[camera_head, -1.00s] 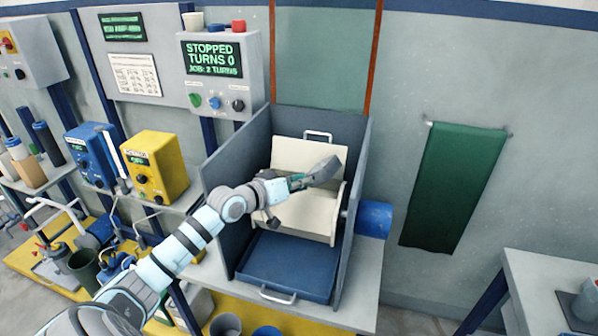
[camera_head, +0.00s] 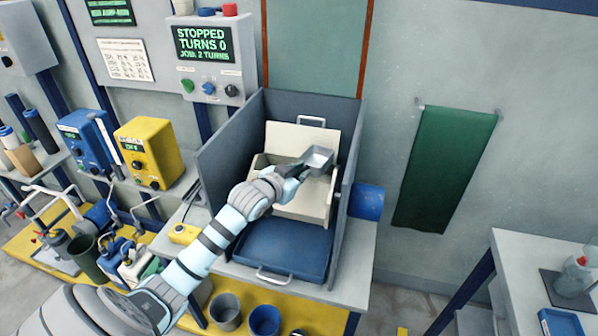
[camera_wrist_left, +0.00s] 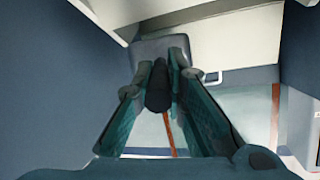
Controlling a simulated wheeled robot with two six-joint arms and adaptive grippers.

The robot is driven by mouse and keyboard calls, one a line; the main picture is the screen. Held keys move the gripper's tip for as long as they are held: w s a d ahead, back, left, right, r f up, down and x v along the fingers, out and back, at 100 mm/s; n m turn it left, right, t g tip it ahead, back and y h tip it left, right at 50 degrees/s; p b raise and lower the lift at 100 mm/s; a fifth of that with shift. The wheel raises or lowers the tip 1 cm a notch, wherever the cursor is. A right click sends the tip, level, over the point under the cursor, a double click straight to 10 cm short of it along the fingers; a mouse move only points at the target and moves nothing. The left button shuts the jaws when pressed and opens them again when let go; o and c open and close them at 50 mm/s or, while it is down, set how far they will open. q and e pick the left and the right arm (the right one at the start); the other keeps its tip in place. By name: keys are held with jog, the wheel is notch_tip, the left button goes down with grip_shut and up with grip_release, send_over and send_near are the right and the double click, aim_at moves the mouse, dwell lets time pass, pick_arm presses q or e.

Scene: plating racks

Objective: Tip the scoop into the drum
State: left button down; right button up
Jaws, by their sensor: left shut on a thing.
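The cream drum (camera_head: 305,207) sits inside a grey-walled booth, its front open under a raised cream lid (camera_head: 290,138) with a handle. My left gripper (camera_head: 293,170) is shut on the dark handle of the grey scoop (camera_head: 319,158). The scoop is over the drum's opening at its right side, its open top facing up toward the head camera. I cannot tell whether anything lies in it. In the left wrist view the handle (camera_wrist_left: 158,90) is between the fingers, with the scoop (camera_wrist_left: 165,47) beyond. My right gripper is not in view.
The booth's side walls (camera_head: 225,145) stand close on both sides. A blue tray (camera_head: 283,249) lies below the drum. A control panel (camera_head: 208,58) reads "STOPPED, TURNS 0". Blue (camera_head: 88,138) and yellow (camera_head: 152,153) boxes stand left. Buckets (camera_head: 225,311) are below.

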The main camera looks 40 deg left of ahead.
pick_arm(q)
jog(key=shift+s, duration=0.1)
jog(key=s+d+r, duration=0.1)
jog(key=s+d, duration=0.1)
jog(key=s, duration=0.4)
jog(key=s+d+r, duration=0.1)
jog(key=s+d, duration=0.1)
jog(key=s, duration=0.5)
jog(key=shift+d, duration=0.3)
